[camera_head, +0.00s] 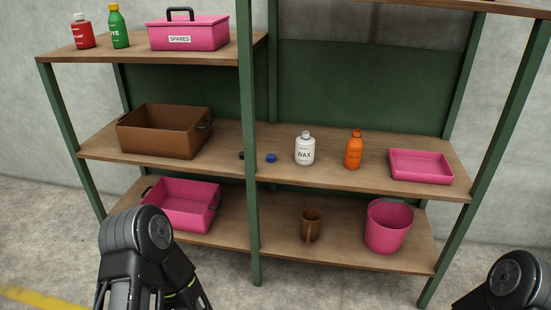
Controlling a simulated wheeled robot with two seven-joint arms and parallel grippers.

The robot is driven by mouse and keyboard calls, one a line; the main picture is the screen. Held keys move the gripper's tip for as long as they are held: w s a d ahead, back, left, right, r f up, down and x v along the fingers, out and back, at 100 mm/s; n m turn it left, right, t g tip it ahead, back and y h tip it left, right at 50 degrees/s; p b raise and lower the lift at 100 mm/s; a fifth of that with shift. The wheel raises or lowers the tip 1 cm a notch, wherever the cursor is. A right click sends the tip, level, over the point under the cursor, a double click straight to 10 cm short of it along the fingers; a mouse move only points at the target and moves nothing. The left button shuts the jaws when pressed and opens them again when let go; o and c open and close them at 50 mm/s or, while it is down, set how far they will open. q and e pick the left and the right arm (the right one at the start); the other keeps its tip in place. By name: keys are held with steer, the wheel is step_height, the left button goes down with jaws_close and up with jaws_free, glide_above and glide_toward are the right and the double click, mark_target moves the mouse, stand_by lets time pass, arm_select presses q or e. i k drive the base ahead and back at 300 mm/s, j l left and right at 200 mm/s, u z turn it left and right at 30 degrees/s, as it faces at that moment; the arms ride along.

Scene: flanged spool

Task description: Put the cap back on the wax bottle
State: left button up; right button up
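The white wax bottle (305,152), labelled WAX, stands upright on the middle shelf, right of the green centre post. A narrower greyish neck shows at its top. A small blue cap-like piece (271,158) lies on the shelf to the left of the bottle, apart from it. A small dark piece (242,156) lies farther left, partly hidden by the post. I cannot tell for sure which is the wax bottle's cap. My arms show at the bottom left and bottom right corners, well short of the shelf. Neither gripper's fingertips show.
An orange bottle (354,151) and a pink tray (420,168) stand right of the wax bottle. A brown crate (165,142) is left of the green post (250,200). The lower shelf holds a pink bin (182,219), a brown mug (311,226) and a pink bucket (387,230).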

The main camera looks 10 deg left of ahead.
mark_target(305, 143)
steer(key=i+l, duration=0.25)
steer(key=i, duration=0.15)
steer(key=i+l, duration=0.25)
steer(key=i, duration=0.2)
steer(key=i+l, duration=0.25)
steer(key=i, duration=0.15)
steer(key=i+l, duration=0.3)
steer(key=i, duration=0.15)
